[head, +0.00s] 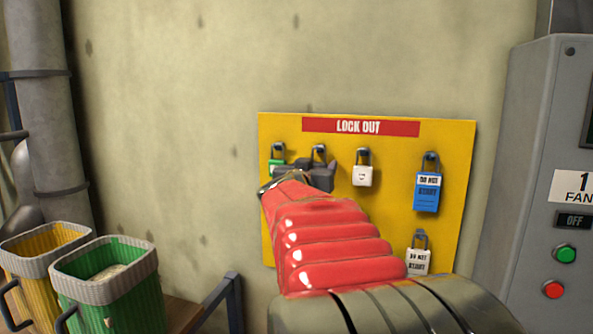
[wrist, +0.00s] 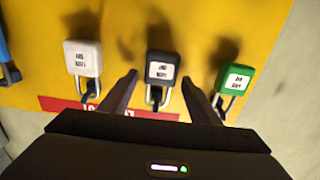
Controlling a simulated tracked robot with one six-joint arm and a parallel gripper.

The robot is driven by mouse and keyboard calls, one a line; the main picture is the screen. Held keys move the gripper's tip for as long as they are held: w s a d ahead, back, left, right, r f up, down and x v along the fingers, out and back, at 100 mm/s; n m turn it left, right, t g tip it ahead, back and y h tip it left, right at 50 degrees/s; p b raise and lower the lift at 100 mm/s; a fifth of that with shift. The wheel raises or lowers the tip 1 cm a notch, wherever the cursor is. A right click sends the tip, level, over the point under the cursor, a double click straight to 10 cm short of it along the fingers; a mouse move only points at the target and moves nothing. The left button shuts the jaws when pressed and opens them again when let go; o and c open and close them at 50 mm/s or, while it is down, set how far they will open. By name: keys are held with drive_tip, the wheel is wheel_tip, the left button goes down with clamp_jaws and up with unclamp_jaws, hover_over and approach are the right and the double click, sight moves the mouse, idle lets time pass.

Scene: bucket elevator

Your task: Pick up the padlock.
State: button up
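Several padlocks hang on a yellow lock-out board (head: 300,230). A black padlock (wrist: 163,67) with a white label is central in the wrist view, between my fingertips. In the head view its body is hidden by my gripper (head: 310,175); only its shackle shows. My gripper is open, with one finger on each side of the black padlock and a gap beside each finger. A white padlock (wrist: 83,58) and a green padlock (wrist: 236,79) hang on either side. The white one (head: 362,174) and part of the green one (head: 276,165) also show in the head view.
A blue padlock (head: 428,192) and a lower white padlock (head: 418,261) hang at the board's right. A grey control cabinet (head: 535,150) stands right of the board. Yellow (head: 45,240) and green (head: 105,265) bins stand at lower left.

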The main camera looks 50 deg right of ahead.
drive_tip(key=c, duration=1)
drive_tip(key=shift+r, duration=0.1)
drive_tip(key=shift+c, duration=0.2)
drive_tip(key=shift+r, duration=0.75)
drive_tip(key=v, duration=1.8)
drive_tip(key=shift+f, duration=0.1)
drive_tip(key=shift+s, duration=0.2)
